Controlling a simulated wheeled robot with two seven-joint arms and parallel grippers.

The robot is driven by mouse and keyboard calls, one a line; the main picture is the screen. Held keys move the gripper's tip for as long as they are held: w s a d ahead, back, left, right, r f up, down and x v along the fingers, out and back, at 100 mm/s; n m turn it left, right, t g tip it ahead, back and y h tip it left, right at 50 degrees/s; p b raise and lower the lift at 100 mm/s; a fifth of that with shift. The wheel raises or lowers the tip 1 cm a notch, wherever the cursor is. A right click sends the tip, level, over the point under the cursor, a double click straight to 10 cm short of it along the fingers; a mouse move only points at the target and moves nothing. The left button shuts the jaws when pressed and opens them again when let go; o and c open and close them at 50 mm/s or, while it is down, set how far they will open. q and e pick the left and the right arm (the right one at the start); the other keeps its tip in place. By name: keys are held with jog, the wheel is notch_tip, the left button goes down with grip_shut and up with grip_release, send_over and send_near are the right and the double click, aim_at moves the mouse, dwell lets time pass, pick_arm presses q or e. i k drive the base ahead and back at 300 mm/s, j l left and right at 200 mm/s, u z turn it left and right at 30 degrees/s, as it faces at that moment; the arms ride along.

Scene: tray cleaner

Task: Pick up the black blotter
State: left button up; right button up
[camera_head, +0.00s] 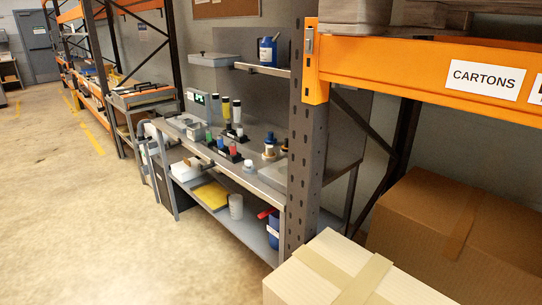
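I cannot single out the black blotter for certain. A workbench (262,185) stands in the middle distance, partly behind a grey rack post. Small dark items sit on its top, among them a black holder (234,157) with red and blue pieces near the front edge. Tall dark tubes with yellow and white parts stand behind it. These items are too small to tell apart well. Neither of my grippers shows in the head view.
A rack with an orange beam (420,68) and the grey post (303,165) stands close on the right. A carton (350,275) is in the near foreground, and a larger brown carton (465,230) is behind it. Open concrete floor (80,220) lies to the left.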

aim_at(283, 148)
jog(key=k+z, duration=0.4)
jog(key=k+l+z, duration=0.15)
jog(key=z, duration=0.3)
jog(key=i+j+z, duration=0.15)
jog(key=j, duration=0.25)
jog(key=i+j+z, duration=0.15)
jog(key=j, duration=0.3)
jog(key=i+j+z, duration=0.2)
jog(key=j, duration=0.2)
jog(key=j+z, duration=0.15)
jog(key=j, duration=0.3)
